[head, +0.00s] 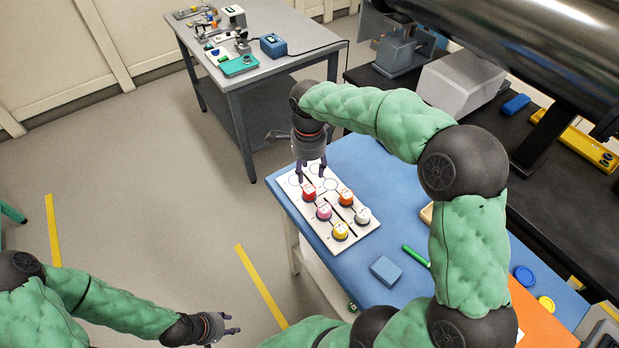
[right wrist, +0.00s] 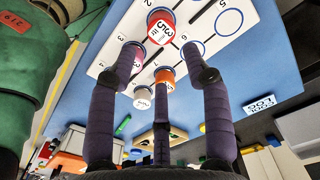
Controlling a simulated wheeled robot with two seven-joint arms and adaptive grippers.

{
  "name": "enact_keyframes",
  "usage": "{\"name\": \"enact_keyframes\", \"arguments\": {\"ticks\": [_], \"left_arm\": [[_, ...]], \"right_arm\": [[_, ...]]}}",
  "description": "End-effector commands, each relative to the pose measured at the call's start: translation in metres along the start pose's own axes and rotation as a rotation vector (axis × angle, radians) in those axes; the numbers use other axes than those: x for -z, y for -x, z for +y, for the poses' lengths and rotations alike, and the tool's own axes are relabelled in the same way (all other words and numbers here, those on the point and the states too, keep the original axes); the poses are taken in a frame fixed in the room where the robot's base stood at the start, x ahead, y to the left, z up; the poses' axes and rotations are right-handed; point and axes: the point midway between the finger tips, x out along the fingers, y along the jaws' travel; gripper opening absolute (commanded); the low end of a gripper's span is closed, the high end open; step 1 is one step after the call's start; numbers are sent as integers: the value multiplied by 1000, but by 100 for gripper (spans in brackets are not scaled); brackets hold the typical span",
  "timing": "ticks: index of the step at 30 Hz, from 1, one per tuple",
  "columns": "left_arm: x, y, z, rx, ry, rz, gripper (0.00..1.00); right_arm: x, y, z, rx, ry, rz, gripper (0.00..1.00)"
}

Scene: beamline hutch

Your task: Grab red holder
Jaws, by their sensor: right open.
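The red holder (head: 309,193) stands on a white numbered board (head: 293,182) on the blue table; in the right wrist view it (right wrist: 161,27) shows ahead of my fingertips with a white label on top. My right gripper (head: 312,174) points down just above and beside the red holder, its three fingers spread and empty. I cannot tell whether a finger touches the holder. My left gripper (head: 235,324) is low at the lower left, over the floor, with its fingers apart and empty.
Orange (head: 346,198), pink (head: 324,212), white (head: 363,215) and yellow (head: 341,231) holders stand close by on the board. A blue block (head: 385,271) and a green marker (head: 415,256) lie on the table. A large metal cylinder (head: 530,45) hangs at upper right.

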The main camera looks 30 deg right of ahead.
Motion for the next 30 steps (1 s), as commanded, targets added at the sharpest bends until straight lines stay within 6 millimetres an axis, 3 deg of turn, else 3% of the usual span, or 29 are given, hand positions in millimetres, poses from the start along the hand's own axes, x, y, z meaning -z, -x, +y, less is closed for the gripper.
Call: {"name": "enact_keyframes", "arguments": {"ticks": [12, 19, 27, 30], "left_arm": [[0, -15, -5, 0, 1, -1, 40], [0, -20, -7, 0, 0, -1, 40], [1, -35, -12, 0, 0, -1, 40], [1, -36, -13, 0, 0, -1, 40]], "right_arm": [[1, -52, 0, -3, 0, 1, 50], [1, -66, 0, -1, 1, 1, 50], [2, -103, -1, -3, 1, 0, 50], [2, -108, -2, -2, 0, 0, 50]]}}
